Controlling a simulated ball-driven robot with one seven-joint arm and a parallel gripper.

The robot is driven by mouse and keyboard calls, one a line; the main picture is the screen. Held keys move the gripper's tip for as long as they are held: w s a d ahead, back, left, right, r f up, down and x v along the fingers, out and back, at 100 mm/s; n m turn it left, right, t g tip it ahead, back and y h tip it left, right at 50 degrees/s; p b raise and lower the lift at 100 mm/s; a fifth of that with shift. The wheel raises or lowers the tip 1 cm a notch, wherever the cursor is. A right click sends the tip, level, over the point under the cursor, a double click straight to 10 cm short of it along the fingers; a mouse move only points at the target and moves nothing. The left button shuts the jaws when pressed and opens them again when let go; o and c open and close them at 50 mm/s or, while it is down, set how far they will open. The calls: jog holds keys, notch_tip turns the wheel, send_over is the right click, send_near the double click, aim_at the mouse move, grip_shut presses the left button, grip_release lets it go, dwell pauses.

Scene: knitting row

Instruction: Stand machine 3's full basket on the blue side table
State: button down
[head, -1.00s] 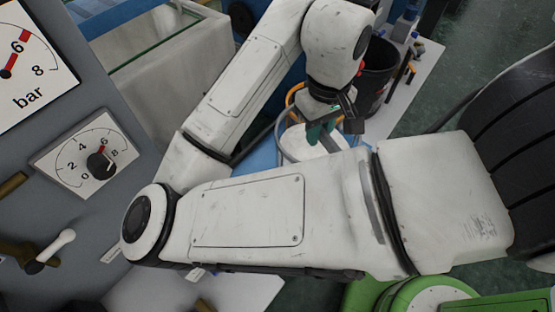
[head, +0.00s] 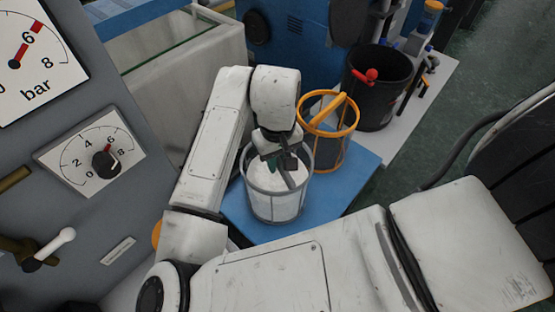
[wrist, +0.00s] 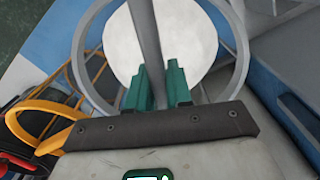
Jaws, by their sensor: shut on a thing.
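A grey-rimmed mesh basket (head: 262,205) full of white material is upright over the blue side table (head: 345,187), towards its left part. I cannot tell whether its base touches the top. My gripper (head: 286,162) is above the basket, shut on its grey handle. In the wrist view the green fingers (wrist: 158,88) clasp the handle (wrist: 146,38), with the round white contents (wrist: 185,45) below. No machine number shows on the basket. My forearm covers part of the table's near side.
An orange-rimmed basket (head: 329,152) stands on the same table, close behind and right of the grey one. A black bin (head: 380,92) with a red item stands on a white surface behind. A gauge panel (head: 75,215) is at the left. The table's right front part is clear.

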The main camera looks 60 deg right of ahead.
jog(key=shift+f, duration=0.2)
jog(key=shift+f, duration=0.1)
jog(key=c, duration=1)
grip_release()
notch_tip(320, 180, up, 12)
jog(key=shift+r+p, duration=0.2)
jog(key=shift+p, duration=0.4)
